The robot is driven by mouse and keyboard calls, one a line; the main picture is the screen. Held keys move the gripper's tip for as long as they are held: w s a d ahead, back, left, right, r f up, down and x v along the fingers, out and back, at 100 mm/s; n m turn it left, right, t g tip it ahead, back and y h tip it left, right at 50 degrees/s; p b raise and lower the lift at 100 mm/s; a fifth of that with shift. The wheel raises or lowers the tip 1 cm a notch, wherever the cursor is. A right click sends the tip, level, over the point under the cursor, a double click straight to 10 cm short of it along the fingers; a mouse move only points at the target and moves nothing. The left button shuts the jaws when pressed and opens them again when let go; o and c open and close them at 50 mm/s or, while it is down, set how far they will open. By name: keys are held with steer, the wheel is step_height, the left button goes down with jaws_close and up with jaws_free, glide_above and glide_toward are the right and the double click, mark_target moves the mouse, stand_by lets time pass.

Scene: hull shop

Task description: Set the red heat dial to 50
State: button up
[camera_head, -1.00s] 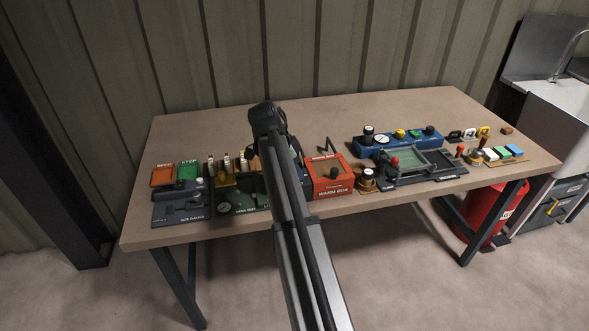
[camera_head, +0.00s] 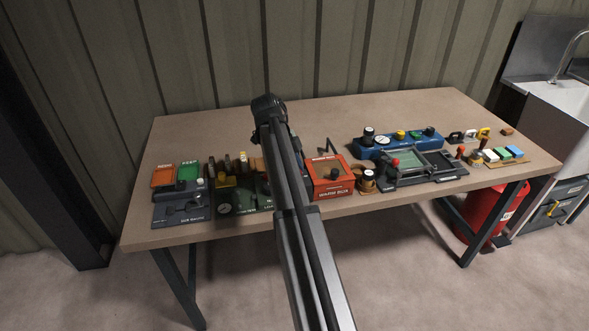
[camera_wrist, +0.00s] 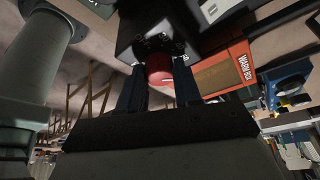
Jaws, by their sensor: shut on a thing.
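The red heat dial (camera_wrist: 158,69) shows in the wrist view, a round red knob on the face of a dark box (camera_wrist: 140,32). My gripper (camera_wrist: 159,78) has one finger on each side of the dial and is shut on it. In the head view my arm covers the dial and the gripper fingers.
The orange warm box (camera_head: 332,189) stands just right of my arm and also shows in the wrist view (camera_wrist: 243,66). Green and grey panels (camera_head: 182,214) lie to the left. A blue panel (camera_head: 400,142) and a dark tray are farther right. The back of the table is clear.

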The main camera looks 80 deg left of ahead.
stand_by(0.4)
steer(key=o, duration=1)
steer(key=shift+o, duration=0.2)
steer(key=v, duration=1.2)
